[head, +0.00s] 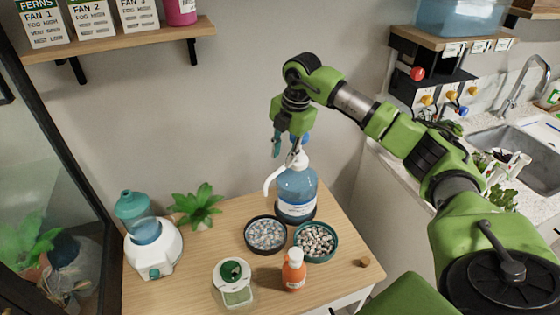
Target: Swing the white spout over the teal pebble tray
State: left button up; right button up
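The white spout (272,180) tops a blue-tinted bottle (296,188) with a white label on the wooden table. It points left and bends down, its tip above and left of the black-rimmed pebble tray (249,245). The teal pebble tray (336,250) sits in front of the bottle, to the right of the black one; the spout is not over it. My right gripper (285,156) hangs just above the bottle's white top, its fingers apart, with nothing visibly held. I cannot tell whether a finger touches the top. My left gripper is not in view.
An orange bottle (294,270) stands in front of the trays. A white device with a green dial (232,277), a humidifier with a teal tank (152,248) and a green plant (197,204) stand to the left. A brown knob (365,262) lies at the right.

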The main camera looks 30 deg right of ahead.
aim_at(279, 170)
jog(key=f, duration=0.2)
jog(key=w+f+p, duration=0.1)
jog(key=f, duration=0.1)
jog(key=shift+a+f, duration=0.15)
jog(key=shift+f, duration=0.4)
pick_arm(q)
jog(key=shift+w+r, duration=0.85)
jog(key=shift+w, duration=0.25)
pick_arm(e)
grip_shut()
